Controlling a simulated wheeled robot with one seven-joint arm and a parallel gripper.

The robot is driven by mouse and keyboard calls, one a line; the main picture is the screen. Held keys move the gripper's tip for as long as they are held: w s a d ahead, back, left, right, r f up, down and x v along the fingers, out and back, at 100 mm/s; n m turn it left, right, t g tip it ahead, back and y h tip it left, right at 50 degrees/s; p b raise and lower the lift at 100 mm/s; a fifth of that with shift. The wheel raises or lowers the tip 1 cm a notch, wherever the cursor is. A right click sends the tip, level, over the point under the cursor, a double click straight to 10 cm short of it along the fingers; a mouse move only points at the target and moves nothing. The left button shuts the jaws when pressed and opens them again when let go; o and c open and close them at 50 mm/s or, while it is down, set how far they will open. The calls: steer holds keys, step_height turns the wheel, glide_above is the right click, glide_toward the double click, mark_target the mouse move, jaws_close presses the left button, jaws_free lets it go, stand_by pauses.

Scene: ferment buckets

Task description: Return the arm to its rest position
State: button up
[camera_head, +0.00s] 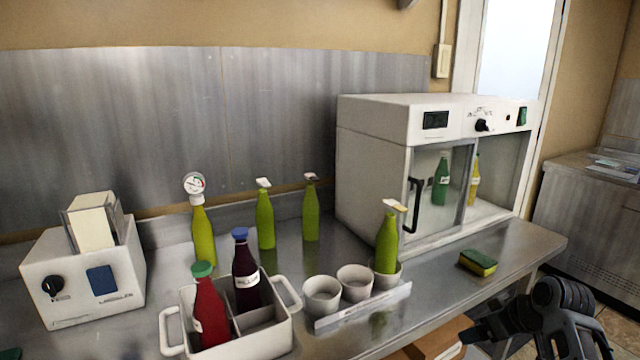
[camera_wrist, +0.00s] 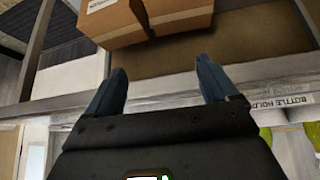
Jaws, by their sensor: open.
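My gripper (camera_head: 484,328) is at the lower right of the head view, low beside the front edge of the steel counter (camera_head: 505,247). In the wrist view my gripper (camera_wrist: 165,88) shows two blue-grey fingers set wide apart with nothing between them. The wrist view looks past the fingers at cardboard boxes (camera_wrist: 120,28) and a label strip reading "BOTTLE HOLD" (camera_wrist: 290,101). My fingers look apart from these things.
On the counter stand a white cabinet (camera_head: 372,165) with bottles inside, a yellow-green sponge (camera_head: 478,263), a cup rack (camera_head: 362,307) holding a green bottle (camera_head: 387,240), a carrier (camera_head: 255,343) with two bottles, more green bottles (camera_head: 265,218) and a white device (camera_head: 85,275).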

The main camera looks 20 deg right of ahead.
steer(key=s+a+f+t+h, duration=0.1)
steer(key=s+a+f, duration=0.1)
steer(key=a+f, duration=0.35)
steer(key=s+a+f, duration=0.2)
steer(key=s+a, duration=0.1)
steer(key=a, duration=0.5)
steer(key=s+a+m+t, duration=0.1)
steer(key=s+a+t, duration=0.1)
steer(key=s+a, duration=0.75)
steer(key=s+a+r+t, duration=0.2)
steer(key=s+a+r, duration=0.2)
steer(key=s+r, duration=0.5)
steer(key=s+a+r+n+t+y, duration=0.1)
steer(key=s+a+r+t, duration=0.2)
steer(key=s+r, duration=0.6)
steer(key=s+a, duration=0.2)
steer(key=shift+s+r, duration=0.15)
steer(key=shift+s, duration=0.25)
steer(key=shift+a, duration=0.1)
